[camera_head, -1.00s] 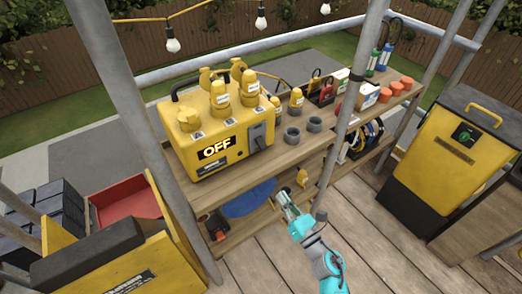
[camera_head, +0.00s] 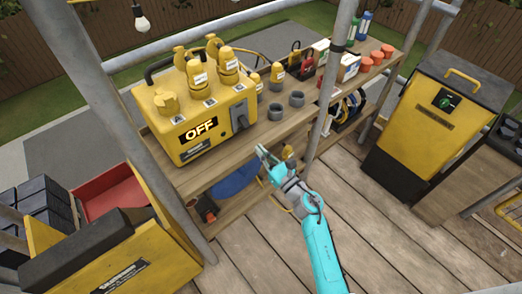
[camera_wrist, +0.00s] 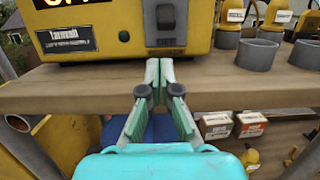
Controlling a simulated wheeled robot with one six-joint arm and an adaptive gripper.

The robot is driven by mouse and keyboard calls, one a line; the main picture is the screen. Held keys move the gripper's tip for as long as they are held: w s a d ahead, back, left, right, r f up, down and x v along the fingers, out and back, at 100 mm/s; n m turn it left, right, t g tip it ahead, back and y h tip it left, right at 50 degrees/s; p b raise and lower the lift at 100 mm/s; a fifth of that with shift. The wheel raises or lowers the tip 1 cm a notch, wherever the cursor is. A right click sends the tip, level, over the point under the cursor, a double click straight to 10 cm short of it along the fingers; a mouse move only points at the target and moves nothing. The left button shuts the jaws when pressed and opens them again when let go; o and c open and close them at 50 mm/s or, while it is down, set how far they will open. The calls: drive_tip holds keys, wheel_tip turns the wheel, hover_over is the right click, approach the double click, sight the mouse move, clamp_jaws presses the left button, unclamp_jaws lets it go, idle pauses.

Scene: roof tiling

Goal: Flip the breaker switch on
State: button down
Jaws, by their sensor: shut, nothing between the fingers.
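The yellow breaker box (camera_head: 185,131) stands on the top shelf in the head view, and its display reads OFF. The grey breaker switch (camera_head: 239,115) is on the right part of its front face. In the wrist view the switch (camera_wrist: 166,22) is straight ahead, above the fingertips, on the yellow box front (camera_wrist: 118,22). My gripper (camera_head: 263,152) is in front of the shelf edge, below the switch and apart from it. In the wrist view my gripper (camera_wrist: 159,66) is shut and empty, its fingertips close together before the shelf edge.
The wooden shelf (camera_head: 262,132) has a front edge between the fingers and the box in the wrist view. Grey cups (camera_head: 276,112) and yellow plugs stand right of the box. A metal scaffold pole (camera_head: 330,85) rises right of my arm. A yellow bin (camera_head: 425,135) stands further right.

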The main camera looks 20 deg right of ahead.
sight(245, 127)
drive_tip(key=x, duration=0.7)
drive_tip(key=shift+w+a, duration=0.1)
drive_tip(key=shift+w, duration=0.1)
drive_tip(key=shift+s+r, duration=0.25)
drive_tip(key=shift+r, duration=0.1)
idle(0.3)
drive_tip(key=shift+s+d+r, duration=0.2)
drive_tip(key=shift+s+r, duration=0.1)
drive_tip(key=shift+r, duration=0.15)
drive_tip(key=shift+s+r, duration=0.25)
drive_tip(key=shift+r, duration=0.45)
